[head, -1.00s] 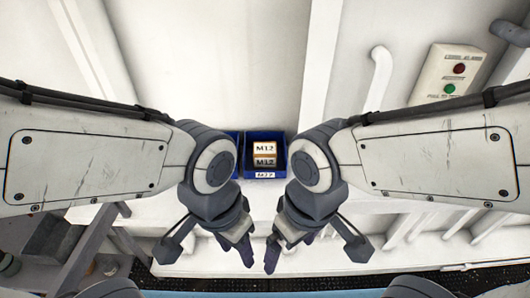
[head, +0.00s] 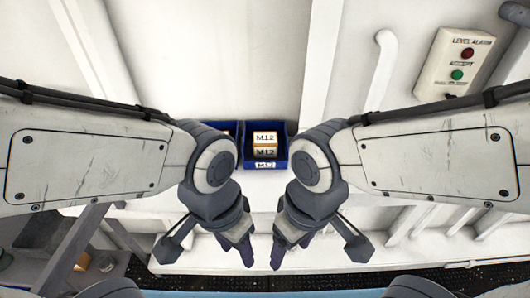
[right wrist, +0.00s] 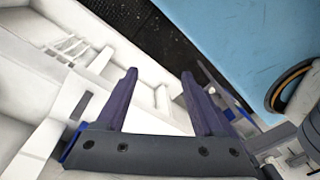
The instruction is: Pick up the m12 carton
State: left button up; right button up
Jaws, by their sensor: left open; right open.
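The M12 carton (head: 265,138) is a small white and tan box with M12 printed on it. It sits in a blue bin (head: 282,163) whose front label also reads M12, at the middle of the head view. My left gripper (head: 244,252) and right gripper (head: 277,254) hang below the bin in the picture, apart from the carton. Both are empty. The right gripper's two fingers (right wrist: 163,100) show spread apart in the right wrist view, with nothing between them. The carton is not visible in the right wrist view.
Another blue bin (head: 232,128) stands directly left of the M12 bin, partly hidden by my left arm. A control box (head: 455,65) with a red and a green button is on the wall at upper right. A white pipe (head: 384,75) runs down beside it. Grey steps (head: 65,245) stand at lower left.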

aim_at(265, 144)
jog(key=z, duration=2.5)
jog(key=i, duration=0.85)
jog(key=u, duration=3.1)
jog(key=i, duration=0.5)
